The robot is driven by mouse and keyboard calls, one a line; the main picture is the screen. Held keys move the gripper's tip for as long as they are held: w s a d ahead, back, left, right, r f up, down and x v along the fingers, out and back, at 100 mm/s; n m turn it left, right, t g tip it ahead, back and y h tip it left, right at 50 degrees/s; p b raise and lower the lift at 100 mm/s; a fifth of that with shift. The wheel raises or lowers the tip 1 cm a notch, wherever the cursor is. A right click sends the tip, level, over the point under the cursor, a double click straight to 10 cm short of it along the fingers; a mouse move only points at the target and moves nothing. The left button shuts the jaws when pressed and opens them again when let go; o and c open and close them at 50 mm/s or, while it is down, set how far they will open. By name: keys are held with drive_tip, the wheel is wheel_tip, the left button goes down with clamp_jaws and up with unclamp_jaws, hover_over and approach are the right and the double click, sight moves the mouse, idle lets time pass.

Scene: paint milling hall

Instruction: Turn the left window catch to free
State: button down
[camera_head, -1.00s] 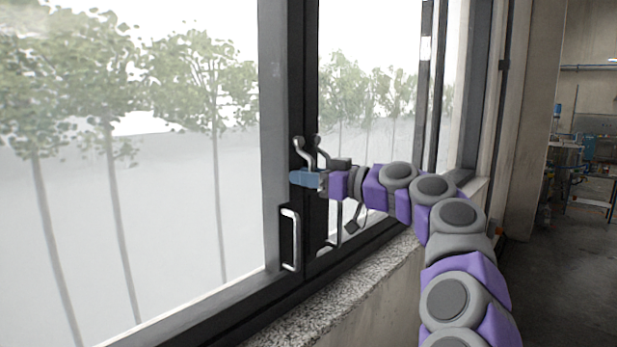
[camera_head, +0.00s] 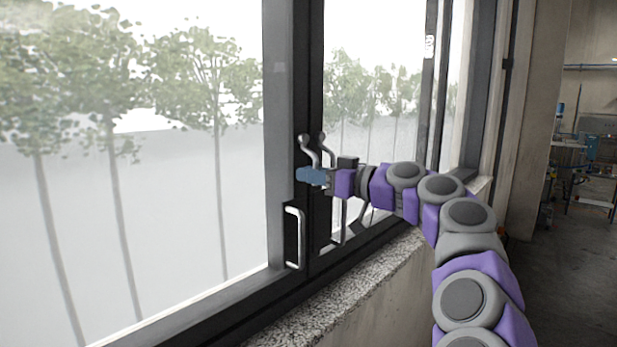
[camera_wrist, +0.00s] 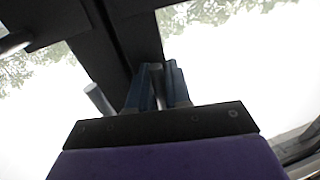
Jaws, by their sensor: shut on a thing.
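The left window catch (camera_head: 306,142) is a curved grey lever with a round knob on top, on the dark frame where the window panels meet. A similar curved piece (camera_head: 323,143) stands just to its right; I cannot tell whether it is a second catch or a reflection. My gripper (camera_head: 312,175), with blue fingers, is at the catch's lower part and shut on it. The fingers hide the held part in the head view. In the wrist view the gripper (camera_wrist: 158,72) has a grey piece between its fingertips, against the dark frame.
A silver pull handle (camera_head: 294,236) stands upright on the frame below my gripper. A speckled stone sill (camera_head: 335,300) runs under the window. Large glass panes lie on both sides of the frame. Workshop equipment (camera_head: 590,150) stands far off at the right.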

sight(275, 156)
drive_tip(key=m, duration=0.1)
drive_tip(key=s+m, duration=0.1)
drive_tip(key=s+a+m, duration=0.1)
drive_tip(key=shift+r+m+y+b, duration=0.35)
drive_tip(key=shift+r+m+y, duration=0.05)
drive_tip(key=m, duration=0.2)
drive_tip(key=s+a+r+m+t, duration=0.1)
drive_tip(key=m, duration=0.1)
drive_tip(key=shift+s+a+r+p, duration=0.1)
drive_tip(key=shift+s+r+p, duration=0.1)
drive_tip(key=shift+p, duration=0.15)
drive_tip(key=m, duration=0.1)
drive_tip(key=s+r+m+t+p, duration=0.1)
drive_tip(key=m, duration=0.1)
drive_tip(key=shift+a, duration=0.4)
drive_tip(key=m, duration=0.1)
drive_tip(key=r+m+p, duration=0.1)
drive_tip(key=m+t+p, duration=0.1)
drive_tip(key=shift+s+a+r+m, duration=0.25)
drive_tip(key=shift+s+r+m, duration=0.05)
drive_tip(key=shift+r+m, duration=0.1)
drive_tip(key=shift+s+r+m+t+p, duration=0.15)
drive_tip(key=shift+r+m+p, duration=0.2)
drive_tip(key=shift+m, duration=0.35)
drive_tip(key=shift+w+r+m+t+p, duration=0.15)
drive_tip(key=shift+m+p, duration=0.3)
drive_tip(key=shift+m, duration=0.25)
drive_tip(key=shift+s+h, duration=0.1)
drive_tip(key=shift+h, duration=0.2)
